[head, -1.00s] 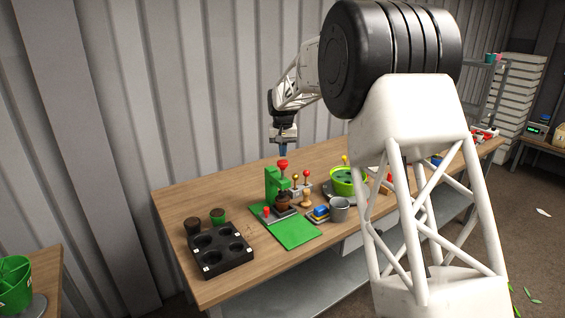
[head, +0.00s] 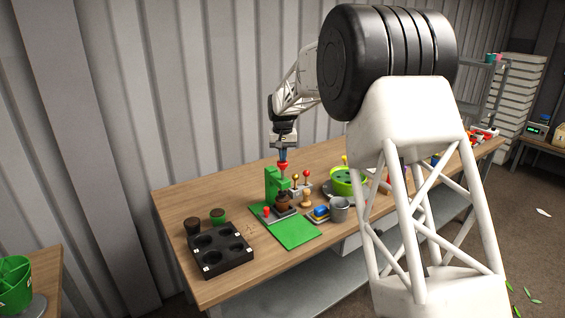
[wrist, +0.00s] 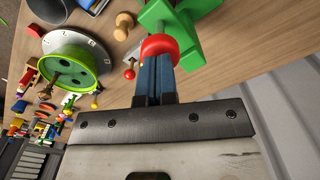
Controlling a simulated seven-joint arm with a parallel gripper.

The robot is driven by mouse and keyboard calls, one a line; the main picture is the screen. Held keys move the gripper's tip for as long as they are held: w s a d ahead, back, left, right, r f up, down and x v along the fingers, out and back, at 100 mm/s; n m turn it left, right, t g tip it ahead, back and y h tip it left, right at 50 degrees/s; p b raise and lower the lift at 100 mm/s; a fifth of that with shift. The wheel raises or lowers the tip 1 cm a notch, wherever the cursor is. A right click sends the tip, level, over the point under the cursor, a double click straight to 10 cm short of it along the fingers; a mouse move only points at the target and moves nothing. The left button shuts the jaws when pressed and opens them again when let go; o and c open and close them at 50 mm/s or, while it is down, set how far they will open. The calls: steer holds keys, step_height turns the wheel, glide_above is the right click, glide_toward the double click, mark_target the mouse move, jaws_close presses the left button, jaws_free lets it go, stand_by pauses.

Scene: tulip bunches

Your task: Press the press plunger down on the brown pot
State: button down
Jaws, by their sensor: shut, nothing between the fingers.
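The green press (head: 271,183) stands on the wooden table with its red plunger knob (head: 283,165) on top. The brown pot (head: 283,199) sits under the press arm on the dark base. My gripper (head: 283,153) points down directly above the knob, fingers shut and empty. In the wrist view the blue fingertips (wrist: 154,72) meet the red knob (wrist: 159,46) and appear to touch it. The pot is hidden in the wrist view.
A black tray (head: 222,261) with round holes and two small pots stand left of the press. A green mat (head: 292,232) lies in front. A grey cup (head: 339,209), blue-topped block, wooden stamp (head: 306,199) and lime-green bowl (head: 345,181) are to the right, close by.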

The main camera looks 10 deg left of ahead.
mark_target(283, 164)
steer(key=shift+f, duration=1.85)
steer(key=shift+r, duration=3.95)
